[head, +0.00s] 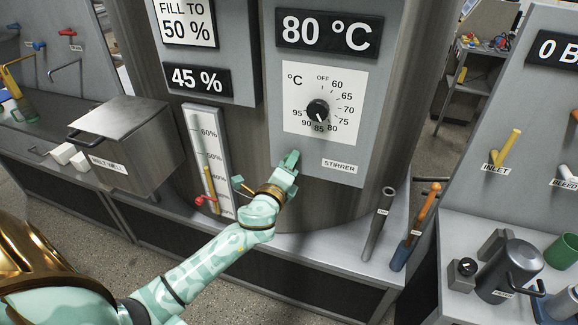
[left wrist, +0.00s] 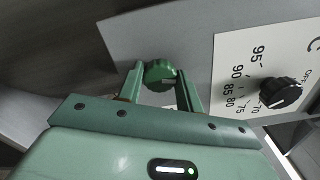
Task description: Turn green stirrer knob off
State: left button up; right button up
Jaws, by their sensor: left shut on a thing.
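The green stirrer knob (left wrist: 159,73) sits on the grey control panel (head: 262,120), between the fingers of my left gripper (head: 288,165) in the left wrist view. My left gripper is shut on this knob, with a finger on either side. In the head view the gripper largely covers the knob, to the left of the STIRRER label (head: 342,165). The knob's on or off marking cannot be read.
A black temperature dial (head: 318,109) on a white scale is just above; it also shows in the left wrist view (left wrist: 281,93). A level gauge with a red valve (head: 205,201) is left of my wrist. Grey and orange-handled tools (head: 417,225) stand right.

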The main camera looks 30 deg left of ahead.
pick_arm(q)
jog(key=shift+f+n, duration=0.1)
jog(key=shift+n, duration=1.2)
jog(key=o, duration=1)
jog(key=shift+s, duration=0.1)
jog(key=b+v, duration=0.1)
jog(key=v, duration=1.5)
jog(key=shift+s+d, duration=0.1)
jog(key=shift+d, duration=0.05)
jog(key=shift+n, duration=0.4)
